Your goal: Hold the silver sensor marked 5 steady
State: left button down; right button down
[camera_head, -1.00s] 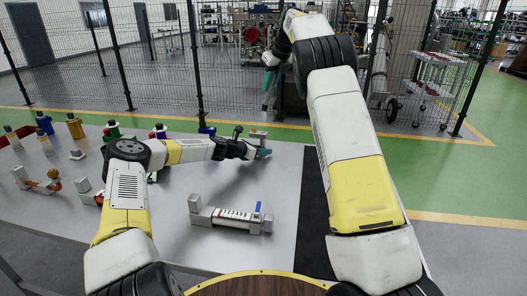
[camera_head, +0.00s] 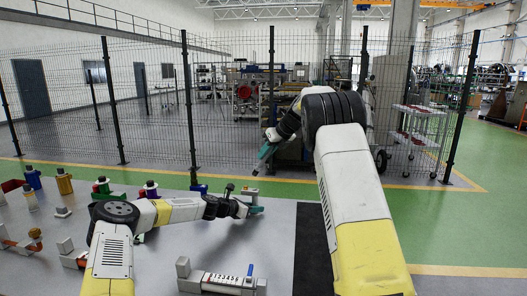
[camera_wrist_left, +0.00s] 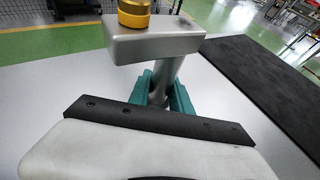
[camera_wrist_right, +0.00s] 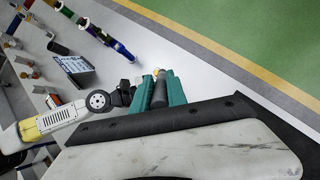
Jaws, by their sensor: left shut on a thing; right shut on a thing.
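A silver piece (camera_wrist_left: 160,42) with a block-shaped head, a round post and a yellow-gold cap (camera_wrist_left: 134,12) fills the top of the left wrist view. No number shows on it, so I cannot tell whether it is the sensor marked 5. My left gripper (camera_head: 254,210) is low over the table; its teal fingers (camera_wrist_left: 163,92) are shut around the post below the head. My right gripper (camera_head: 264,156) is higher and farther back, pointing down-left. In the right wrist view its teal fingers are shut on a dark grey rod-like thing (camera_wrist_right: 158,96).
A grey metal table (camera_head: 225,240) carries a silver fixture with a marked strip and a blue lever (camera_head: 222,281). Several coloured parts, such as a gold one (camera_head: 64,182), stand at left. A black mat (camera_head: 311,248) lies at right. A wire fence (camera_head: 150,110) stands behind.

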aim_at(263, 162)
jog(key=f, duration=0.2)
jog(key=w+f, duration=0.1)
jog(key=f, duration=0.1)
jog(key=shift+a, duration=0.4)
jog(key=shift+s+d, duration=0.3)
jog(key=shift+s, duration=0.3)
jog(key=shift+f, duration=0.35)
jog(key=shift+f, duration=0.7)
dwell(1.3)
jog(key=shift+s, duration=0.15)
